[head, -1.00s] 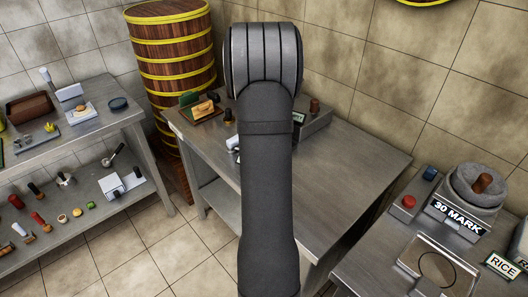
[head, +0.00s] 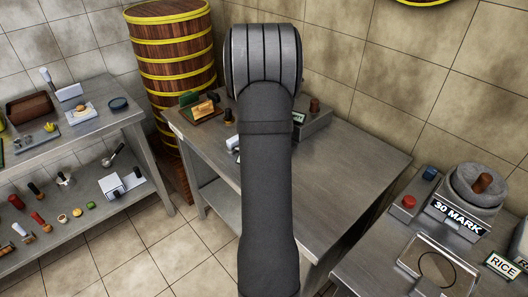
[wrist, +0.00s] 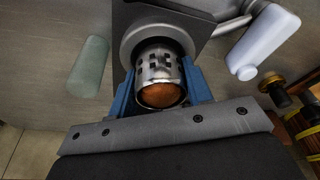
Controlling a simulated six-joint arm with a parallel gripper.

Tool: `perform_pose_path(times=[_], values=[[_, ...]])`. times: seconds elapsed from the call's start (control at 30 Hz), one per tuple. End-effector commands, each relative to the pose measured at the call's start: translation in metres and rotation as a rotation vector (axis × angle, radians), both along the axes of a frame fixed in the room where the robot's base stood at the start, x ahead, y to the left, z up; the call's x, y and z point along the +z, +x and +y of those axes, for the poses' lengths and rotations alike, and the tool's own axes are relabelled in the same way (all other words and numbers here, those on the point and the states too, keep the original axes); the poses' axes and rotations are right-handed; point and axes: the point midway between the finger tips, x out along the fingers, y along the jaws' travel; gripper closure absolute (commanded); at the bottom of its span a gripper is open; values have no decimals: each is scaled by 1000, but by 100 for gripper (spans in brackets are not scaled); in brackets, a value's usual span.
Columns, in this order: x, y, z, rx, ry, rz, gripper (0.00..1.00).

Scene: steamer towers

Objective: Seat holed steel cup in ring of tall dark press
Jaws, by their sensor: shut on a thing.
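In the wrist view, the holed steel cup (wrist: 158,66) is a shiny short cylinder with square holes and an orange-brown round end facing the camera. My gripper (wrist: 160,78) is shut on it, one blue finger on each side. The cup's far end lies at the grey ring (wrist: 133,37) of the dark press (wrist: 190,22) and overlaps it in the picture. I cannot tell how deep the cup sits in the ring. In the head view my arm hides the gripper, the cup and most of the press.
A brass-and-dark knobbed tool (wrist: 274,90) is farther right. In the head view the right part of the middle steel table (head: 355,165) is bare.

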Motion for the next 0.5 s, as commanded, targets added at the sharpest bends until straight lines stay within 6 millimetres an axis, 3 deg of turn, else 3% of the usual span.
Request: perform_pose_path(times=[0.5], values=[[-4, 0, 0, 0, 0, -1, 100]])
